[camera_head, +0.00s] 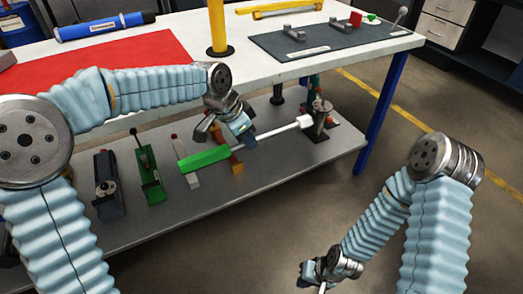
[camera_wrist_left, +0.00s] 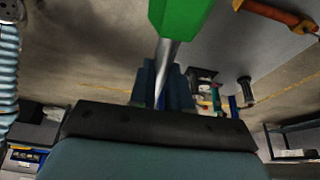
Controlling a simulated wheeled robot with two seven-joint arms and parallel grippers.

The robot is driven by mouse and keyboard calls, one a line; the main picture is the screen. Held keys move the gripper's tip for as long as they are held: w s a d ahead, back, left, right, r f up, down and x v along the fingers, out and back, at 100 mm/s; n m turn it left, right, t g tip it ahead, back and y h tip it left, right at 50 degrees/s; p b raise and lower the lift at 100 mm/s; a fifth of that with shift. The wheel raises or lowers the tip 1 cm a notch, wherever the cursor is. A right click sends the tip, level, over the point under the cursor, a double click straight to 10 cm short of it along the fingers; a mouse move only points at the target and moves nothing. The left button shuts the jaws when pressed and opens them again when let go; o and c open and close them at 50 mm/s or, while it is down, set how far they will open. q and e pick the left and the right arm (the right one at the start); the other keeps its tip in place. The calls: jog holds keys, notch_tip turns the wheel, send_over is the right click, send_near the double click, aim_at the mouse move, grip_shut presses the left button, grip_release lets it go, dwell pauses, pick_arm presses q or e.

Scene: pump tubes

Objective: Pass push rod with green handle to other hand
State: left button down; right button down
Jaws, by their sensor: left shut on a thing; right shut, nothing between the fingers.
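The push rod has a long green handle (camera_head: 204,160) and a pale shaft (camera_head: 277,130) that ends in a white block (camera_head: 305,121). My left gripper (camera_head: 247,140) is shut on the shaft just beside the handle. The rod is held nearly level, with the handle to the left. In the left wrist view, the green handle (camera_wrist_left: 180,16) is at the top and the metal shaft (camera_wrist_left: 166,66) runs down between the blue-grey fingers (camera_wrist_left: 165,88). My right gripper (camera_head: 318,280) is shut and empty at the bottom of the head view, well apart from the rod; its tips are partly cut off.
The white table (camera_head: 160,45) carries a red mat (camera_head: 100,65), a yellow post (camera_head: 217,28) and a dark panel (camera_head: 325,40). Its grey lower shelf (camera_head: 250,185) holds several clamps and fixtures, including a green one (camera_head: 150,180). A blue leg (camera_head: 382,112) stands at right. Floor is clear between shelf and right arm.

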pick_arm(q)
jog(key=shift+s+a, duration=0.1)
jog(key=shift+a, duration=0.05)
jog(key=d+f+m+g, duration=0.1)
jog(key=d+f+m, duration=0.35)
jog(key=f, duration=1.05)
jog(key=s+a+r+n+t, duration=0.2)
jog(key=s+a+r+n, duration=0.4)
jog(key=r+n, duration=0.3)
jog(key=w+d+r+n+y, duration=0.1)
jog(key=w+d+n+y, duration=0.15)
jog(key=w+d, duration=0.55)
jog(key=s+a+f+m+g+h, duration=0.1)
jog(key=a+f+m+g, duration=0.1)
jog(key=f+m, duration=0.3)
jog(key=s+a+f+m+g+h, duration=0.1)
jog(key=f+m, duration=0.4)
jog(key=m, duration=0.6)
jog(key=shift+s+a+g+h, duration=0.45)
jog(key=shift+g+h, duration=0.1)
jog(key=shift+g, duration=0.15)
